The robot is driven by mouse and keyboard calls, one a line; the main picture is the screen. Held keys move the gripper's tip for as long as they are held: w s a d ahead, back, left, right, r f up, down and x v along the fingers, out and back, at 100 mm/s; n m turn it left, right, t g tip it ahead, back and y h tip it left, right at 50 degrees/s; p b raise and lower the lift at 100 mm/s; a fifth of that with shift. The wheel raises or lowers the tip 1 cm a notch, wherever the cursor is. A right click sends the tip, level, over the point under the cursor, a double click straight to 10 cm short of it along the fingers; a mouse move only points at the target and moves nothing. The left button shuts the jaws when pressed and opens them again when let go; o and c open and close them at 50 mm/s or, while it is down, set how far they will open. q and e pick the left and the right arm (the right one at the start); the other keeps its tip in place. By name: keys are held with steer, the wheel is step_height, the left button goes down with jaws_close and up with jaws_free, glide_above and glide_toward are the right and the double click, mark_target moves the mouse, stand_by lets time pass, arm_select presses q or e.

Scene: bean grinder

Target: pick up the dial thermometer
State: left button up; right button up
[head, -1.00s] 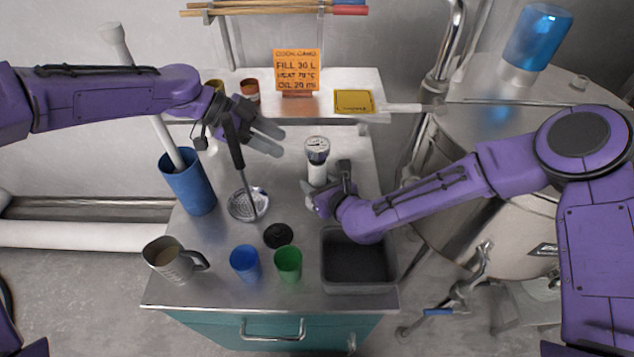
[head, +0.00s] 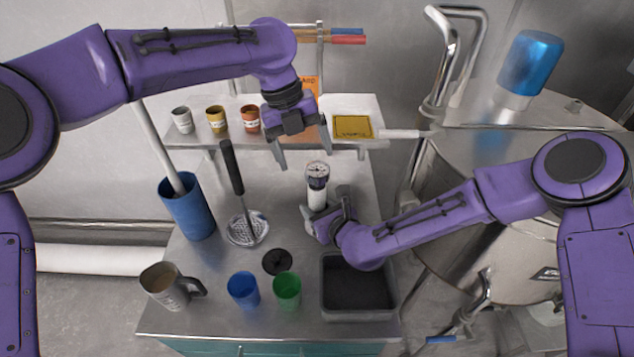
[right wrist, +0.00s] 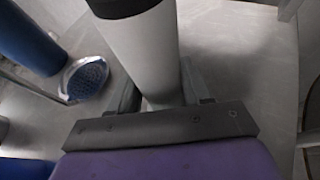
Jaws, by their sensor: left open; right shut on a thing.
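A white upright cylinder (head: 317,196) with a black collar stands on the metal table. On its top is a small round pale face with dark marks (head: 318,169), which looks like the dial thermometer; I cannot tell if it is a separate piece. My right gripper (head: 317,212) is shut around the lower part of the cylinder. The right wrist view shows the white body (right wrist: 143,50) between the fingers. My left gripper (head: 304,158) is open and empty, fingers pointing down, above and slightly left of the dial face.
A shelf (head: 285,146) behind holds small cups and a yellow pad (head: 352,127). A strainer (head: 246,229), blue bin (head: 188,208), mug (head: 165,285), blue cup (head: 243,290), green cup (head: 287,291), black disc (head: 277,262) and dark tray (head: 357,285) surround the cylinder.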

mark_target(317, 183)
arm_select(q)
steer(key=d+m+y, duration=0.1)
steer(key=r+m+y, duration=0.1)
steer(key=m, duration=0.1)
steer(key=d+r+m+t, duration=0.1)
steer(key=shift+d+m+y, duration=0.3)
steer(key=shift+y, duration=0.1)
steer(key=shift+f+m, duration=0.3)
steer(key=shift+f, duration=0.1)
steer(key=f, duration=1.1)
steer(key=shift+w, duration=0.2)
steer(key=c, duration=1.2)
